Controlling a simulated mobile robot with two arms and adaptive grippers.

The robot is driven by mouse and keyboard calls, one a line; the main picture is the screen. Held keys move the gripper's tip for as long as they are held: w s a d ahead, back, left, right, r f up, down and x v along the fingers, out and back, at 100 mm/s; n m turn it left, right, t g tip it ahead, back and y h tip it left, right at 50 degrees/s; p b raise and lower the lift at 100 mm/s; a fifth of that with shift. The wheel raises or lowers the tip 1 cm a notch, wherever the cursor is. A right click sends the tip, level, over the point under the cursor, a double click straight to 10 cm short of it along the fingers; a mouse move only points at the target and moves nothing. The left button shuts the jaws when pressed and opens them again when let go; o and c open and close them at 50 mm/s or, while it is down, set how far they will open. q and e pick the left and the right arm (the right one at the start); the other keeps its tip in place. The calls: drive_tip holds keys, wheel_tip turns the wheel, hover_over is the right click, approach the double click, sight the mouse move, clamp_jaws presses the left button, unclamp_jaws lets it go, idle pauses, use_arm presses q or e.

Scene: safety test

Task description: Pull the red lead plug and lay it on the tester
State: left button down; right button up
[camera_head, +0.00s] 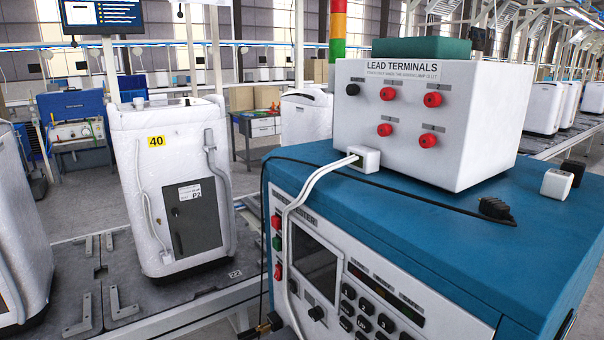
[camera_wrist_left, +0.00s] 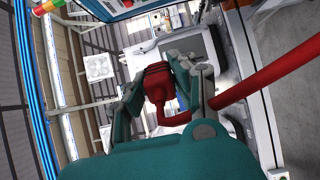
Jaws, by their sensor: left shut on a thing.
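My left gripper (camera_wrist_left: 165,88) shows in the left wrist view, its fingers shut on a red plug (camera_wrist_left: 158,84). A thick red lead (camera_wrist_left: 265,75) loops from the plug out to the right. I cannot tell from this view whether the plug touches anything beyond the fingers. In the head view neither gripper nor the red plug shows. The blue-topped tester (camera_head: 420,235) stands at the right. The white lead terminals box (camera_head: 470,130) sits on it, with one black and several red round terminals on its front.
A black plug (camera_head: 495,208) lies on the tester top with its black lead (camera_head: 420,196) running left. A white connector (camera_head: 365,158) with white cables is by the box. A small white block (camera_head: 557,183) sits at the right. A white appliance (camera_head: 175,180) stands left of the tester.

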use_arm(q)
drive_tip(key=shift+r+n+p, duration=0.2)
drive_tip(key=shift+n+p, duration=0.35)
drive_tip(key=shift+n, duration=0.45)
drive_tip(key=n+p, duration=0.1)
drive_tip(key=n, duration=0.1)
drive_tip(key=shift+n, duration=0.3)
drive_tip(key=n, duration=0.2)
drive_tip(key=shift+n, duration=0.3)
drive_tip(key=n, duration=0.5)
drive_tip(key=shift+f, duration=0.15)
drive_tip(key=n, duration=0.5)
drive_tip(key=shift+n, duration=0.4)
drive_tip(key=shift+r, duration=1.15)
